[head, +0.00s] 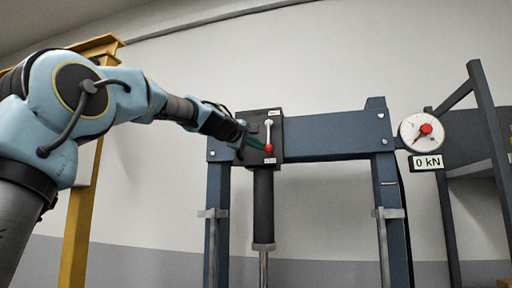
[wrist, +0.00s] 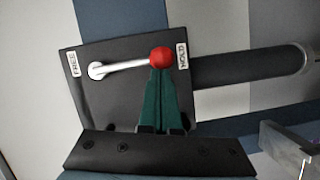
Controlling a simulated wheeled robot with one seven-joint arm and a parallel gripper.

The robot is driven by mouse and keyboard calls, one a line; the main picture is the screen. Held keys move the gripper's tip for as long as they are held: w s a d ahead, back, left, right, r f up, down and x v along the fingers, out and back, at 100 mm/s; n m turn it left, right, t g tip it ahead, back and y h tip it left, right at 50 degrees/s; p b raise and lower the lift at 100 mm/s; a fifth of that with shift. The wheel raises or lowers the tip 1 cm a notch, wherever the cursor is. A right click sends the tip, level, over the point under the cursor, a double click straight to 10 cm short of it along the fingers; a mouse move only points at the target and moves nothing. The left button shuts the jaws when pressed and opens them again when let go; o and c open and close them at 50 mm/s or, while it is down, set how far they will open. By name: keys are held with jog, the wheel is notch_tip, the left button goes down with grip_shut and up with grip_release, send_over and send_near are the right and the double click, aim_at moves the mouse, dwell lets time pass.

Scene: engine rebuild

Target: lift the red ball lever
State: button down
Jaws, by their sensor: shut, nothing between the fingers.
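The red ball (head: 268,148) sits at the lower end of a silver lever (head: 268,133) on a black box at the top of the press. The lever hangs down, its ball beside the HOLD label (wrist: 182,55); the FREE label (wrist: 73,64) is at the pivot end. In the wrist view the red ball (wrist: 161,57) is right at the tips of my green fingers. My gripper (wrist: 160,74) is shut and empty, its tips beside or touching the ball; I cannot tell which. In the head view my gripper (head: 257,144) reaches in from the left.
A blue press frame (head: 330,140) carries the box, with a black cylinder (head: 263,205) below it. A round gauge (head: 422,132) with a 0 kN display (head: 428,162) is on the right. A yellow post (head: 78,235) stands at left. The space between the frame's legs is largely open.

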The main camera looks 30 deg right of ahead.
aim_at(274, 144)
jog(key=shift+s+d+f, duration=0.1)
jog(key=n+b, duration=0.1)
jog(key=s+d+n+b, duration=0.1)
jog(key=b, duration=0.1)
jog(key=shift+s+d+f+n+h, duration=0.25)
jog(key=shift+d+f+n+h, duration=0.05)
jog(key=shift+f+h, duration=0.1)
jog(key=s+d+r+n+t+h+b, duration=0.1)
jog(key=s+d+r+n+t, duration=0.3)
jog(key=n, duration=0.8)
jog(key=shift+s+d+r+b, duration=0.15)
jog(key=shift+s+d+b, duration=0.45)
jog(key=shift+d+b, duration=0.25)
jog(key=shift+r, duration=0.1)
